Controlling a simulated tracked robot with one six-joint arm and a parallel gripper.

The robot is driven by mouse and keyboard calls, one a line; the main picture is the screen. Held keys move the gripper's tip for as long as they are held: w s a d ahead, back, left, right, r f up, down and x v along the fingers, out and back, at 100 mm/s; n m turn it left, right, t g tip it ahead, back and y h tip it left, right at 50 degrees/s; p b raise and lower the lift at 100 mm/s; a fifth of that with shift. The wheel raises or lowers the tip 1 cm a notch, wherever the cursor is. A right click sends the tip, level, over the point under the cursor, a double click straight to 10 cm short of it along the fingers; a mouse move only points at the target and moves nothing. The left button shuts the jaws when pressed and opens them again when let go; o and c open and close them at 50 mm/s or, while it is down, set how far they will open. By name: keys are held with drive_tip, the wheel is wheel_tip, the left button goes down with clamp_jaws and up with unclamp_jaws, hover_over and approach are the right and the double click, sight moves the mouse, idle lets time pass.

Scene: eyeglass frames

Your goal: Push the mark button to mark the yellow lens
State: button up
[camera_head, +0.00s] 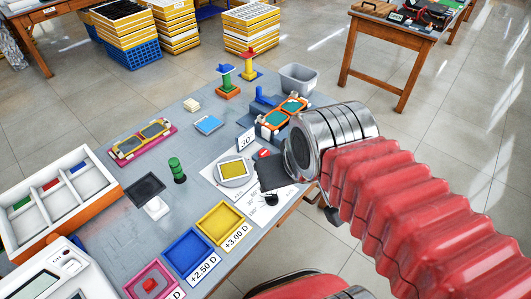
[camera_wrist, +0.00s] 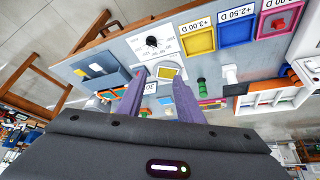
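The yellow lens (camera_head: 234,170) lies on a round grey plate on a white printed sheet; it also shows in the wrist view (camera_wrist: 166,73), between my finger tips in the picture. A small red button-like piece (camera_head: 263,154) sits beside the plate, close to my gripper; I cannot tell for certain that it is the mark button. My gripper (camera_wrist: 159,82) is open, with its two fingers apart and nothing between them. In the head view, a dark grey part (camera_head: 275,173) at the arm's end hides some of the sheet.
A black knob (camera_head: 270,198) stands on the sheet. Yellow (camera_head: 220,222) and blue (camera_head: 188,254) trays stand along the table's near edge. A green post (camera_head: 177,168), a pink frame tray (camera_head: 143,143) and a white divided box (camera_head: 52,190) are to the left. An orange-framed holder (camera_head: 282,117) stands behind.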

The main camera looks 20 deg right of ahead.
clamp_jaws()
idle(1.3)
